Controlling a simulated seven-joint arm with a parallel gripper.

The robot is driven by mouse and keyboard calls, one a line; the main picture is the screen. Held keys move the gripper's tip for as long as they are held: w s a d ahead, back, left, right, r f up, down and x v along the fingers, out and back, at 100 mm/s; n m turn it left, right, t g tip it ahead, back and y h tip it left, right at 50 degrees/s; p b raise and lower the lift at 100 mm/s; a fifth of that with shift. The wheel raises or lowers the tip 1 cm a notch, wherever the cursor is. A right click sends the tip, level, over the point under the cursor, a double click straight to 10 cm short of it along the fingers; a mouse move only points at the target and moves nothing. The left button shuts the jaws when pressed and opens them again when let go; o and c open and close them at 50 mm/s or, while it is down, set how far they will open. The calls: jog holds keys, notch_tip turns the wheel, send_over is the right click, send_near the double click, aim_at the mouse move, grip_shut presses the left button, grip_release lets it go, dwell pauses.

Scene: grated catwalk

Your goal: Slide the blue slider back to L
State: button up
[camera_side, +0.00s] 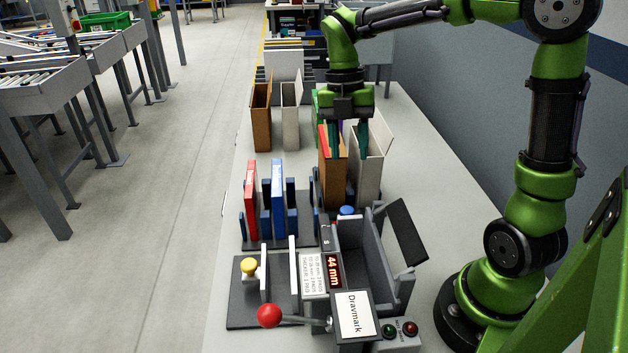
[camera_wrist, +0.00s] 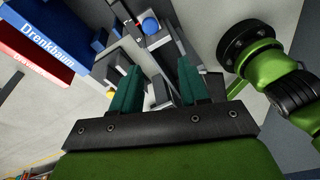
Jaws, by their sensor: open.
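The blue slider shows as a round blue knob (camera_side: 347,210) at the back of the grey Dravmark machine (camera_side: 376,264). In the wrist view the blue knob (camera_wrist: 150,25) is beyond the fingertips, near the top. I cannot make out an L mark; a small dark plate (camera_side: 325,238) beside the knob's track bears a mark too small to read surely. My gripper (camera_side: 349,140) is open and empty, pointing down, above and behind the knob, over the file boxes. Its green fingers (camera_wrist: 158,78) show apart in the wrist view.
A brown file box (camera_side: 332,180) and a white one (camera_side: 367,180) stand below my gripper. A red binder (camera_side: 251,200) and a blue binder (camera_side: 278,200) stand in a rack on the left. A red-balled lever (camera_side: 269,315) and yellow knob (camera_side: 249,266) are in front.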

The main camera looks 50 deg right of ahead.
aim_at(347, 209)
jog(key=w+d+r+y, duration=0.2)
jog(key=d+y, duration=0.1)
jog(key=d, duration=0.3)
jog(key=shift+m, duration=0.4)
jog(key=x, duration=1.7)
jog(key=shift+w+d, duration=0.1)
jog(key=shift+w, duration=0.25)
jog(key=shift+t, duration=0.3)
grip_shut()
